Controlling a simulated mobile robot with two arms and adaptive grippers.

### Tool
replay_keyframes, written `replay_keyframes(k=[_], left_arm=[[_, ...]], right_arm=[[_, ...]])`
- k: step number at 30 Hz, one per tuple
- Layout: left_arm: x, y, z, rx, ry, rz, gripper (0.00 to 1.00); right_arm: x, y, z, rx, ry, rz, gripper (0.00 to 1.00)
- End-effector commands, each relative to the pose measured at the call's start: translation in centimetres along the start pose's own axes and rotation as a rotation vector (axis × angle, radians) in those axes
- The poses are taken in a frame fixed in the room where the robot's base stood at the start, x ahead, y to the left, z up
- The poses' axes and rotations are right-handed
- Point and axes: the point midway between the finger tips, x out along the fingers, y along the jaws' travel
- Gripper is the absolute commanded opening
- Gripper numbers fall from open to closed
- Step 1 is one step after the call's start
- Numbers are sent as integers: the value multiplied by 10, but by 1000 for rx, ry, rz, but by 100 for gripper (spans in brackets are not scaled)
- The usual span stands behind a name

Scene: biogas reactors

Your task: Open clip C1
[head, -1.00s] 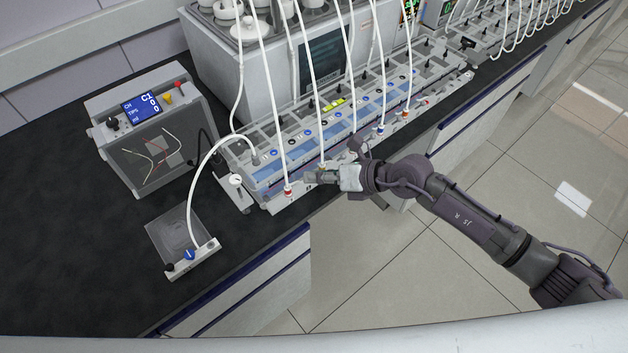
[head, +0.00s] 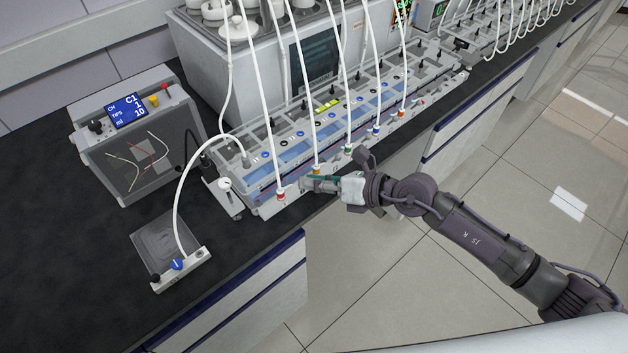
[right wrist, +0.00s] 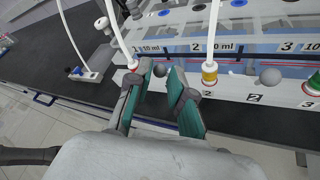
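My right gripper (head: 310,183) is at the front edge of the long rack (head: 262,210), between the red-ended tube (head: 281,194) and the yellow-ended tube (head: 316,170). In the right wrist view the gripper (right wrist: 161,76) has its green-padded fingers apart. A small grey ball (right wrist: 159,70) shows between the fingertips; I cannot tell whether they touch it. The red end (right wrist: 132,63) is just left of the fingers and the yellow end (right wrist: 209,72) just right. No part is legibly marked as clip C1, so I cannot tell which it is. My left gripper is not in view.
A grey box (head: 134,136) with a blue screen (head: 127,111) reading C1 stands at the left. A small plate with a blue knob (head: 177,264) lies before it. More grey balls (right wrist: 270,76) line the rack. The black bench is clear at front left.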

Motion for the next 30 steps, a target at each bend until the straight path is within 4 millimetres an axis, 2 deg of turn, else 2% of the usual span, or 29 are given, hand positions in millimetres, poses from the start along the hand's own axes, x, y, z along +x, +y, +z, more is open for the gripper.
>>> replay_keyframes(k=[1,3,11,14,17,24,30], left_arm=[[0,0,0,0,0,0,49],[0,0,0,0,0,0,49],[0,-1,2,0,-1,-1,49],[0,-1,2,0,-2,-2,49],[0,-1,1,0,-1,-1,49],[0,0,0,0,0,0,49],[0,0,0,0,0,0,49]], right_arm=[[0,0,0,0,0,0,34],[0,0,0,0,0,0,41],[0,0,0,0,1,0,41],[-6,-1,-1,0,2,-2,41],[-20,-1,-1,-1,2,-3,41],[-72,-2,-2,0,5,-4,41],[-105,-1,-2,2,3,-4,41]])
